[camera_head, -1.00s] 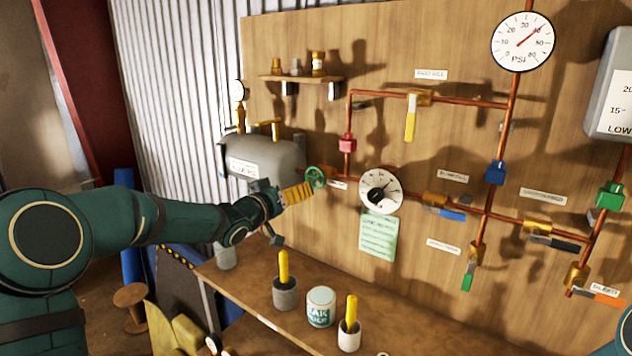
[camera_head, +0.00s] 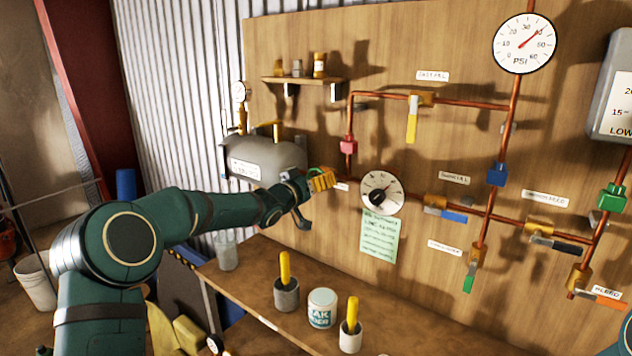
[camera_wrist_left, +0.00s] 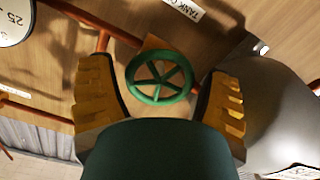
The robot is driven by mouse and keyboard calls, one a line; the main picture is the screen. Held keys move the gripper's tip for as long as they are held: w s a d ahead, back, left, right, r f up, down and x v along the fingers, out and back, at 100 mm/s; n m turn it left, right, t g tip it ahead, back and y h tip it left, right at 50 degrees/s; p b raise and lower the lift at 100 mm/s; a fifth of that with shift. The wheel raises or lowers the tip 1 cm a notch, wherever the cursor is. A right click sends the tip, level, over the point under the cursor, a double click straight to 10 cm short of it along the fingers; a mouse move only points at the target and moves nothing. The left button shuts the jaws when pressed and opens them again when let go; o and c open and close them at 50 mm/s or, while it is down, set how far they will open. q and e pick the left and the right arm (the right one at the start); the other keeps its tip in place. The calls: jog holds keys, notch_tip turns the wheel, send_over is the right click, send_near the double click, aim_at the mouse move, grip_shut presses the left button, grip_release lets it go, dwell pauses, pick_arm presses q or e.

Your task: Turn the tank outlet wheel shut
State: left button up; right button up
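The green tank outlet wheel (camera_wrist_left: 160,79) is a small spoked handwheel on the copper pipe beside the grey tank (camera_head: 268,160). In the left wrist view it sits between the two yellow ridged fingers of my left gripper (camera_wrist_left: 158,85), with a gap on each side. My left gripper is open and also shows in the head view (camera_head: 322,180), where it covers most of the wheel. A label starting "TANK" (camera_wrist_left: 182,8) is beside the wheel. My right gripper is out of the head view.
Copper pipes with several coloured valve levers and a dial gauge (camera_head: 381,193) lie right of the wheel. A red fitting (camera_head: 348,145) is just above it. Below, a bench (camera_head: 255,262) holds a jar (camera_head: 321,307) and pots with yellow-handled tools.

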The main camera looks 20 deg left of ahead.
pick_arm(q)
jog(key=c, duration=0.6)
jog(key=shift+m, duration=0.3)
